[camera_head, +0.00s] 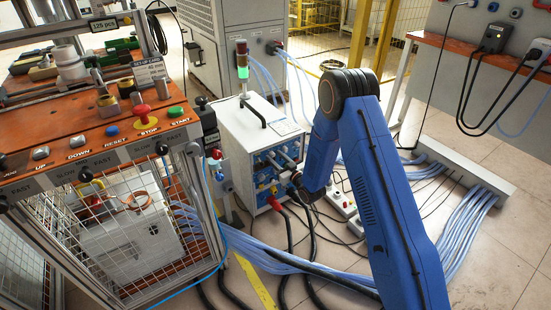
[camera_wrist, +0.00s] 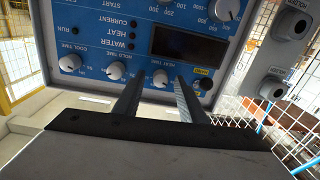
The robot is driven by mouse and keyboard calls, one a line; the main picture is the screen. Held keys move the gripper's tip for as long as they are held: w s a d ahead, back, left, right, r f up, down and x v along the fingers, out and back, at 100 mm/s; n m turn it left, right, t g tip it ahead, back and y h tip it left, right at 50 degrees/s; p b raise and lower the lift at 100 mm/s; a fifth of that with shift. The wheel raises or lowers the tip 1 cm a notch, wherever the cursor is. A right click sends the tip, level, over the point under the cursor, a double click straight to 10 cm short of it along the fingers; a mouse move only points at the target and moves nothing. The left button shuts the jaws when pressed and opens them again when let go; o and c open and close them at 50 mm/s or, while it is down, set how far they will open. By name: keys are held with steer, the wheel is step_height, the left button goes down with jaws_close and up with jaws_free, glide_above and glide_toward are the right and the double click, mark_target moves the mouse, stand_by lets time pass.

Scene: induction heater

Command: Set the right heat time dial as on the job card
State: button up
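The heater's blue control panel (camera_wrist: 100,40) fills the top of the wrist view, with its lettering upside down. The white heat time dial (camera_wrist: 160,78) is between the tips of my gripper (camera_wrist: 158,80). The two dark fingers are apart, one on each side of the dial; I cannot tell whether they touch it. The hold time dial (camera_wrist: 116,70) and cool time dial (camera_wrist: 70,63) are to its left. No job card is readable.
A caged bench (camera_head: 110,135) with push buttons stands left of the heater. Cables and hoses (camera_head: 300,265) cover the floor in front. A red-topped bench (camera_head: 490,60) is at the right. In the wrist view, a dark display (camera_wrist: 186,44) and a black knob (camera_wrist: 206,84) are near the fingers.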

steer(key=shift+w+a, duration=0.15)
jaws_close()
